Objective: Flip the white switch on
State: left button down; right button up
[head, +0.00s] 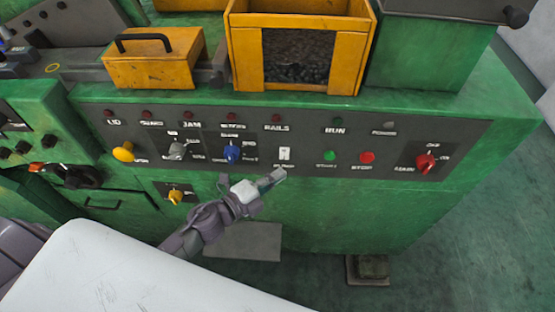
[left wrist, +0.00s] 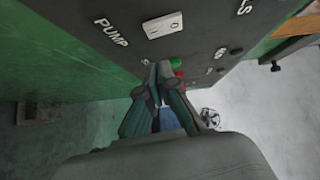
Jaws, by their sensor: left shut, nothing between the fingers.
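The white switch (head: 284,153) is a small rocker on the dark control panel, in the middle of its lower row. In the left wrist view the white switch (left wrist: 163,25) shows close up beside the word PUMP. I cannot tell its on or off position. My left gripper (head: 273,179) is shut and empty, with its tips just below the switch in the head view. In the left wrist view the closed fingertips (left wrist: 158,74) point toward the panel and appear apart from the switch. My right gripper is not in view.
A blue selector (head: 232,154) sits left of the switch. A green button (head: 330,156), a red button (head: 367,158) and a red selector (head: 426,163) sit to its right. The panel (head: 300,135) is on a green machine. A yellow bin (head: 365,60) stands on top.

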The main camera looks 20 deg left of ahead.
aim_at(287, 159)
pick_arm(q)
jog(key=shift+w+a+f+p, duration=0.1)
jog(key=shift+w+a, duration=0.1)
jog(key=shift+w, duration=0.45)
jog(key=shift+w+a+f+p, duration=0.1)
jog(key=shift+w+a, duration=0.05)
jog(key=shift+w, duration=0.45)
jog(key=shift+w+a+f+p, duration=0.1)
jog(key=shift+w+a, duration=0.1)
jog(key=shift+w, duration=0.45)
jog(key=shift+w+f+b, duration=0.1)
jog(key=shift+f+b, duration=0.15)
jog(key=shift+b, duration=0.5)
jog(key=shift+r, duration=0.25)
